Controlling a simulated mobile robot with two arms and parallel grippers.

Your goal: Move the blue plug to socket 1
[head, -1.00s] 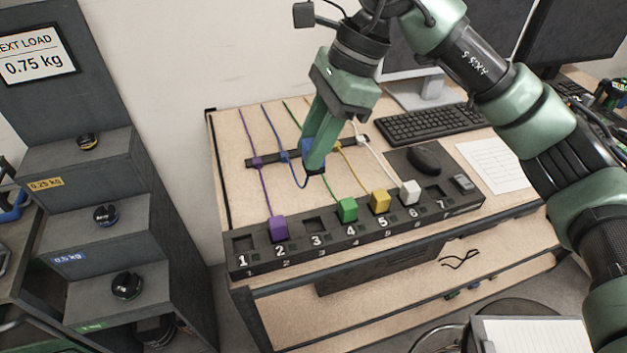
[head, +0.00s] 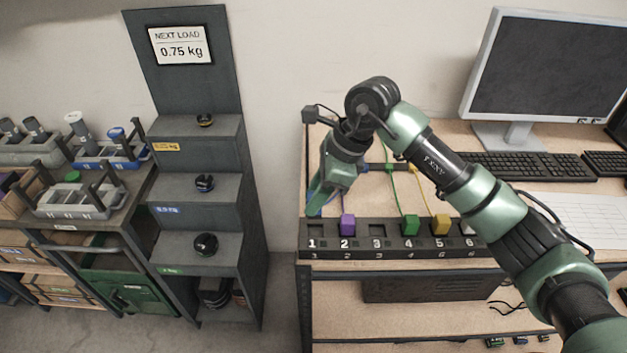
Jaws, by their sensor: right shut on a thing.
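The black socket strip (head: 378,243) lies along the front of the desk, its sockets numbered from 1 at the left. Socket 1 (head: 313,229) looks empty, as does socket 3 (head: 377,229). My right gripper (head: 316,203) points down behind and over socket 1, shut on the blue plug (head: 313,211). Only a small part of the plug shows below the fingers; its gap to the socket cannot be told. A purple plug (head: 347,225) sits in socket 2, a green plug (head: 410,225) in 4 and a yellow plug (head: 441,225) in 5. My left gripper is not in view.
A dark stepped weight stand (head: 202,150) with a "NEXT LOAD 0.75 kg" sign (head: 181,45) stands left of the desk. A keyboard (head: 510,166) and monitor (head: 545,70) are at the right. My right arm crosses over the strip's right end.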

